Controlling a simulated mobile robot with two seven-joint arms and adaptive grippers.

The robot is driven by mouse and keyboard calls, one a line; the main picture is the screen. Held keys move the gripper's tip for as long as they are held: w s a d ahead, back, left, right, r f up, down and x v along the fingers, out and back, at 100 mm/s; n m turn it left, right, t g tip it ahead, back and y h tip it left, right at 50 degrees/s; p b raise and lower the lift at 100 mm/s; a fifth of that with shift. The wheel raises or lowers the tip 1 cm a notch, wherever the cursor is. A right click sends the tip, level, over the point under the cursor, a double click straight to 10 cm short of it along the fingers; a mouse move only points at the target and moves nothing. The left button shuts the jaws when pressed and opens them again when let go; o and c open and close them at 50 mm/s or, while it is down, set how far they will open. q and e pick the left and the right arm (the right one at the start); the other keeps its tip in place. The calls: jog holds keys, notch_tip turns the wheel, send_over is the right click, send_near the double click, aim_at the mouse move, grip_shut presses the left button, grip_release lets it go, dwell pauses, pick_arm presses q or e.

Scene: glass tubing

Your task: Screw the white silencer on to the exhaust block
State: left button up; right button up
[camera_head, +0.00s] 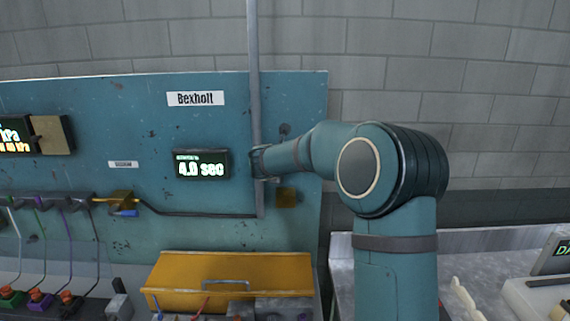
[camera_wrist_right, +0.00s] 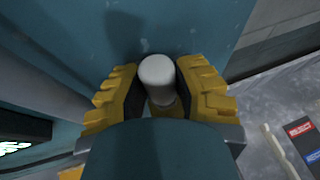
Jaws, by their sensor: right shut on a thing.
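The white silencer (camera_wrist_right: 157,80) is a short, round-ended cylinder in the right wrist view. My right gripper (camera_wrist_right: 157,72) is shut on it, with a yellow ribbed finger on each side. A brass-coloured surface (camera_wrist_right: 168,110) shows just below the silencer; I cannot tell whether they touch or are threaded together. In the head view a small brass-coloured square block (camera_head: 286,198) sits on the blue panel, below and right of my right arm's far end. It may be the exhaust block. The silencer and fingertips cannot be made out in the head view. My left gripper is out of view.
An orange box (camera_head: 228,275) stands below. Several tubes and coloured buttons are at the left. A metal bench (camera_head: 480,240) lies at the right.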

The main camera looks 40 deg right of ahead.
jog(key=shift+f, duration=0.1)
jog(key=shift+f+b, duration=2.1)
jog(key=shift+f, duration=0.3)
jog(key=shift+f+b, duration=0.3)
jog(key=shift+b, duration=0.05)
dwell(0.3)
jog(key=shift+w+r+m+g+p, duration=0.1)
jog(key=shift+r+m+g+p, duration=0.05)
jog(key=shift+m+g+p, duration=0.2)
jog(key=shift+m+g+h+p, duration=0.9)
jog(key=shift+m+g+p, duration=0.45)
jog(key=shift+g+p, duration=0.1)
jog(key=o, duration=0.9)
